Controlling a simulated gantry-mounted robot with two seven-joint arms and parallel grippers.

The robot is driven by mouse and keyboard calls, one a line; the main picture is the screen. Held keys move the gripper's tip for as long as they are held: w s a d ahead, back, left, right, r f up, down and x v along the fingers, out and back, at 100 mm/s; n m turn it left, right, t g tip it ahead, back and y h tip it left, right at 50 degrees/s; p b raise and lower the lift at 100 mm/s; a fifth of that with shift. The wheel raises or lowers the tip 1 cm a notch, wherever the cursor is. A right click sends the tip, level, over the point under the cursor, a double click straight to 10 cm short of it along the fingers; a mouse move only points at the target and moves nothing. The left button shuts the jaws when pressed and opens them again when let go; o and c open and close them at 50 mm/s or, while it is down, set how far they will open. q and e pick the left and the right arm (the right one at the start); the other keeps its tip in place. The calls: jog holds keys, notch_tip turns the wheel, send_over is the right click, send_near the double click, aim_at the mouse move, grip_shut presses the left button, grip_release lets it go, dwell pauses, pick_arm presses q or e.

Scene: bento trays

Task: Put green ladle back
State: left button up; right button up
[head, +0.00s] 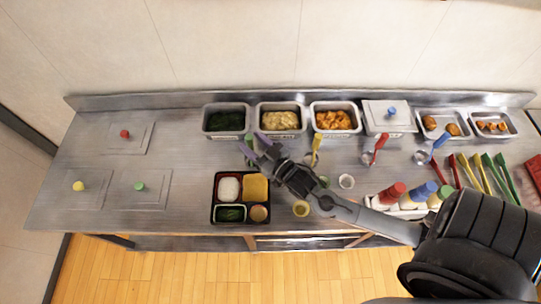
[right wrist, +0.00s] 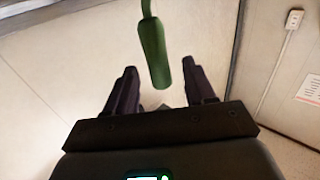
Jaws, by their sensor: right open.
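The green ladle (head: 248,139) stands in front of the left food pan, which holds dark green food (head: 226,121). Its bowl end is hidden in both views. My right gripper (head: 254,146) is beside the handle in the head view, its purple fingers apart. In the right wrist view the green handle (right wrist: 155,57) hangs between the two open fingers of my right gripper (right wrist: 159,72), with a gap on each side. I see no grip on it. My left gripper is not in view.
Food pans line the back, one lidded (head: 389,118). A bento tray (head: 240,203) sits below my gripper. Bottles (head: 392,193) and tongs (head: 484,172) are right. The left counter holds several knobbed lids, with bare room between.

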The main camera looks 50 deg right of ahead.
jog(key=s+a+f+g, duration=0.1)
jog(key=s+a+g, duration=0.1)
jog(key=s, duration=0.1)
jog(key=s+a+f+g, duration=0.2)
jog(key=s+g, duration=0.1)
jog(key=s, duration=0.1)
jog(key=s+a+f+g, duration=0.1)
jog(key=s+f+g, duration=0.1)
jog(key=s, duration=0.2)
jog(key=shift+a+f+y, duration=0.2)
jog(key=shift+a+y, duration=0.1)
jog(key=shift+a, duration=0.1)
jog(key=s+g, duration=0.1)
jog(key=s+a+g, duration=0.1)
jog(key=s+a+f+n+g, duration=0.1)
jog(key=shift+s+g+y, duration=0.3)
jog(key=s+a+n+g, duration=0.1)
jog(key=s+g, duration=0.2)
jog(key=s, duration=0.3)
jog(key=shift+a+r+n+g, duration=0.25)
jog(key=shift+a+n+g, duration=0.05)
jog(key=shift+g, duration=0.1)
